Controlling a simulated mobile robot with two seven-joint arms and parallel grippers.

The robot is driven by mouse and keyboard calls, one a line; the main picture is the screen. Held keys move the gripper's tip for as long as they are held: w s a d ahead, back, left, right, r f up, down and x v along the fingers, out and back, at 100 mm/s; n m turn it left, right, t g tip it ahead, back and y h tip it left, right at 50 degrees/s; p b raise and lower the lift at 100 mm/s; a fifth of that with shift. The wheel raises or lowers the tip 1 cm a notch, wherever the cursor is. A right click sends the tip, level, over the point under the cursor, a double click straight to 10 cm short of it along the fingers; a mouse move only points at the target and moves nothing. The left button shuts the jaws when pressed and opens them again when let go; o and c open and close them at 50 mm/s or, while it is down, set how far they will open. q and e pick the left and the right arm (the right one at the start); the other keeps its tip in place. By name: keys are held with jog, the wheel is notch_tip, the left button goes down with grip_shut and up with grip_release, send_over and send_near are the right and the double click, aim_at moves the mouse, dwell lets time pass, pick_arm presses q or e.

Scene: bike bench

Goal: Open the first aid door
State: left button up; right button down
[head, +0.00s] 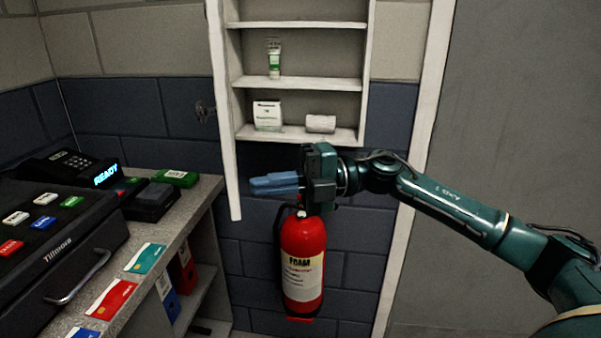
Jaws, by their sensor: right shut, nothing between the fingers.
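The first aid cabinet (296,84) hangs on the wall at top centre, with its inside and shelves in view. Its white door (224,130) stands swung out on the left side, seen nearly edge-on. A dark handle (204,111) shows just left of the door. A tube (274,58), a small white box (267,115) and a white roll (320,123) stand on the shelves. My right gripper (254,185) is below the cabinet, its blue fingers shut and empty, pointing left. Its tips are just right of the door's lower part; contact cannot be told. My left gripper is not in view.
A red fire extinguisher (303,262) hangs on the wall below my right gripper. A counter (190,205) at left carries a black till (60,235), a card reader and several cards. A grey door (500,110) is at right.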

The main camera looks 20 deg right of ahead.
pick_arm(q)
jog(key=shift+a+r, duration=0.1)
pick_arm(e)
jog(key=shift+x, duration=0.9)
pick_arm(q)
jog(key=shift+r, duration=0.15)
